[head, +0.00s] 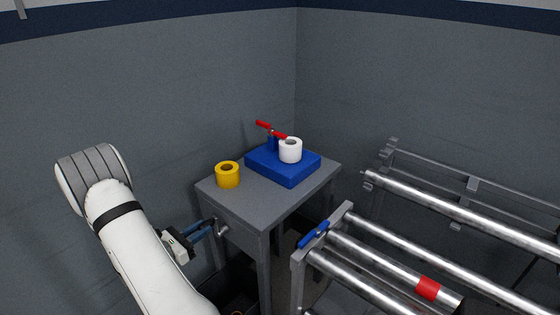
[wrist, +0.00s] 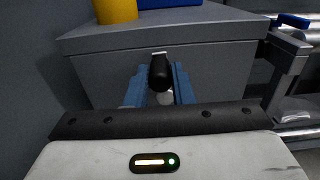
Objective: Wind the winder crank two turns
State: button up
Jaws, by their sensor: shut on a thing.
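The winder crank (head: 223,229) shows as a small grey metal part on the side of the grey stand, partly hidden by my gripper. Its dark rounded grip (wrist: 160,72) points toward the camera in the wrist view. My gripper (head: 207,230) has blue fingers and is at the stand's side, below its top. In the wrist view the fingers (wrist: 159,88) stand on either side of the dark grip and are shut on it. The crank's arm is mostly hidden behind the grip and fingers.
On the grey stand (head: 245,205) sit a yellow roll (head: 228,176) and a blue block (head: 285,168) bearing a white roll (head: 290,150) and a red handle (head: 265,127). A rack of metal rollers (head: 400,262) with a blue lever (head: 314,235) stands at right. Grey walls close in behind.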

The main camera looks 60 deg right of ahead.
jog(key=o, duration=0.8)
jog(key=shift+f, duration=0.1)
jog(key=shift+v, duration=4)
jog(key=shift+s, duration=0.15)
jog(key=s+a+r+m+t+y+p, duration=0.2)
jog(key=s+a+r+m+y+p, duration=0.3)
jog(key=a+r, duration=0.3)
jog(key=s+a+r+m+t+y+p, duration=0.2)
jog(key=s+a+r+m+y+p, duration=0.2)
jog(key=a+r, duration=0.4)
jog(key=s+a+r+m+t+y+p, duration=0.2)
jog(key=s+a+r+m+y+p, duration=0.3)
jog(key=r, duration=1.1)
jog(key=shift+s+a+m+t+y+p, duration=0.15)
jog(key=shift+a+m+t+y+p, duration=0.1)
jog(key=shift+a+y, duration=0.55)
jog(key=shift+s+a+m+t+y+p, duration=0.15)
jog(key=shift+a+m+y+p, duration=0.1)
jog(key=shift+a+y, duration=0.5)
jog(key=shift+c, duration=0.5)
